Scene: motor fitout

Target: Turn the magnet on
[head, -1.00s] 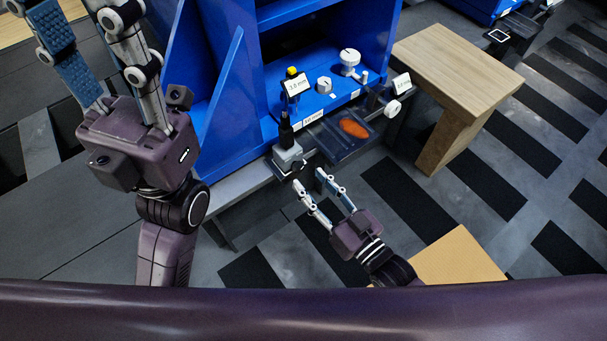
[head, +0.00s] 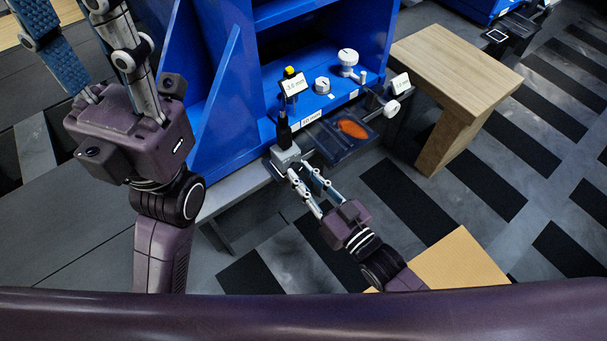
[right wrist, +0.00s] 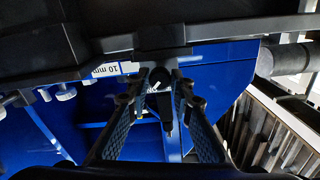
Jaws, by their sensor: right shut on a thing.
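The magnet looks to be the small grey block (head: 285,156) with a black post, at the front edge of the blue stand. My right gripper (head: 299,170) reaches up to the block's near side, its fingertips close together. In the right wrist view, my right gripper (right wrist: 160,82) has its fingertips on either side of a small dark knob (right wrist: 160,76), shut on it. The fingers hide much of the knob, and I cannot read its on or off position. My left gripper (head: 80,35) is raised at the upper left, fingers wide apart and empty, with tips partly out of view.
The blue stand (head: 215,110) holds dials and a 3.5 mm label (head: 295,85). A dark tray with an orange patch (head: 352,129) lies right of the block. A wooden bench (head: 455,65) stands at the right. Open striped floor lies in front.

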